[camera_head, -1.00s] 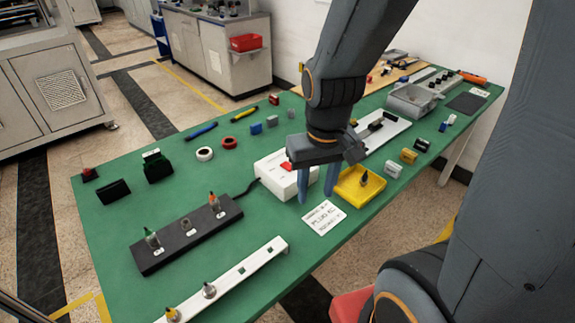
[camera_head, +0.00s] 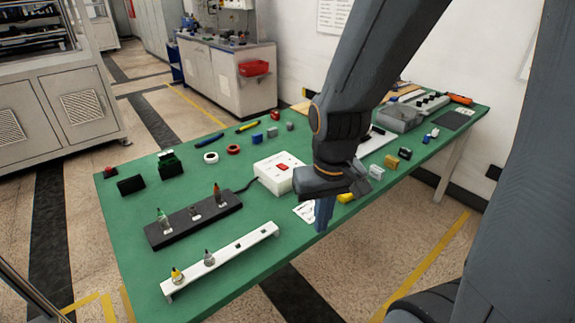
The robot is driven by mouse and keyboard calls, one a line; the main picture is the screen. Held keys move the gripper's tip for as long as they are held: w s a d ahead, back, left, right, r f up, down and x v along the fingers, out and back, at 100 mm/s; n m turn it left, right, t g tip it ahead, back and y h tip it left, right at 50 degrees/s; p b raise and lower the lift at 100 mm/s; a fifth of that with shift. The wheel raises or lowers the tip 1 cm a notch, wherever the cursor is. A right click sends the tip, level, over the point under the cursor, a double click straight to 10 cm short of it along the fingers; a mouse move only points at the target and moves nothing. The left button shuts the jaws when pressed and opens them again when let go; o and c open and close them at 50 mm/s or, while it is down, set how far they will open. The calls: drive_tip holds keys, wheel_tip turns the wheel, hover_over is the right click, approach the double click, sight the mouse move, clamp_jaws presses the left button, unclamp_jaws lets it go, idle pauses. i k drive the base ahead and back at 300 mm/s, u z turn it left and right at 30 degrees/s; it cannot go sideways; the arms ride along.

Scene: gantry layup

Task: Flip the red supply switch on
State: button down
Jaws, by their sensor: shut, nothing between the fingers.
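The red supply switch (camera_head: 283,168) sits on top of a white box (camera_head: 268,181) on the green table. A dark cable runs from the box's left side toward the black strip. My gripper (camera_head: 323,216) is just right of and in front of the white box, pointing down, with its blue fingers together and nothing between them. The fingers are apart from the switch. Whether the switch is on or off is too small to tell.
The black strip (camera_head: 172,238) with several connectors and a white rail (camera_head: 221,262) lie left and in front. Tape rolls and small blocks lie behind the box.

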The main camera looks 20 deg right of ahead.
sight(283, 167)
drive_tip(key=z, duration=0.7)
drive_tip(key=i, duration=0.6)
drive_tip(key=u, duration=0.9)
